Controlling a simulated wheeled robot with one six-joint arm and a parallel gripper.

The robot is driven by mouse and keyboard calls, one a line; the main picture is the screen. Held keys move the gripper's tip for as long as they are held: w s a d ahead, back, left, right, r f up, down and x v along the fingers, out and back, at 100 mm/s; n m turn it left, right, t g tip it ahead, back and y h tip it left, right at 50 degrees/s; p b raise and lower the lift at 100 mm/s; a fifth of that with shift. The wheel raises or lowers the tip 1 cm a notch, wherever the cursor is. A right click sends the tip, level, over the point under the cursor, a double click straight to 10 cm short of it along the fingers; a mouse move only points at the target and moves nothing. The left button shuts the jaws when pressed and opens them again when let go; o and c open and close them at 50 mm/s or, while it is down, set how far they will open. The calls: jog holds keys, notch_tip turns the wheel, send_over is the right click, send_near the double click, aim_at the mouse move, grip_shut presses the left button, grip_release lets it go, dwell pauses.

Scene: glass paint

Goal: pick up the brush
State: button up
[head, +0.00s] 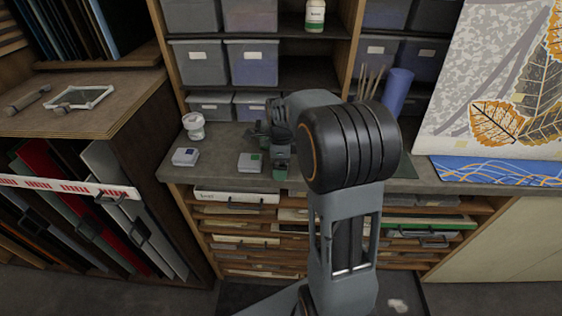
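Several thin, light wooden sticks (370,82), possibly brush handles, stand upright at the back of the grey counter, left of a blue roll. Their lower ends are hidden behind my arm. I cannot make out a single brush lying on the counter; one may be hidden by my arm. My gripper (270,142) is over the counter, left of the sticks and apart from them. It is small and dark here, and its fingers cannot be made out. I see nothing clearly held in it.
On the grey counter (228,142) stand a white jar (194,125) and small boxes with a blue label (185,157) and a green label (250,162). A blue roll (397,92) stands right. Grey bins (251,62) fill shelves behind.

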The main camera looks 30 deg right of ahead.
jog(key=c, duration=1)
jog(key=shift+r, duration=0.1)
jog(key=shift+r, duration=0.5)
jog(key=s+a+r+b, duration=0.1)
jog(key=s+a+r, duration=0.1)
jog(key=s+r, duration=0.2)
jog(key=s+a+r, duration=0.2)
jog(key=s+r, duration=0.2)
jog(key=s+a+r+b, duration=0.1)
jog(key=s+a+r, duration=0.2)
jog(key=s, duration=0.1)
jog(key=shift+s+r+b, duration=0.1)
jog(key=shift+r+b, duration=0.2)
jog(key=shift+r, duration=0.1)
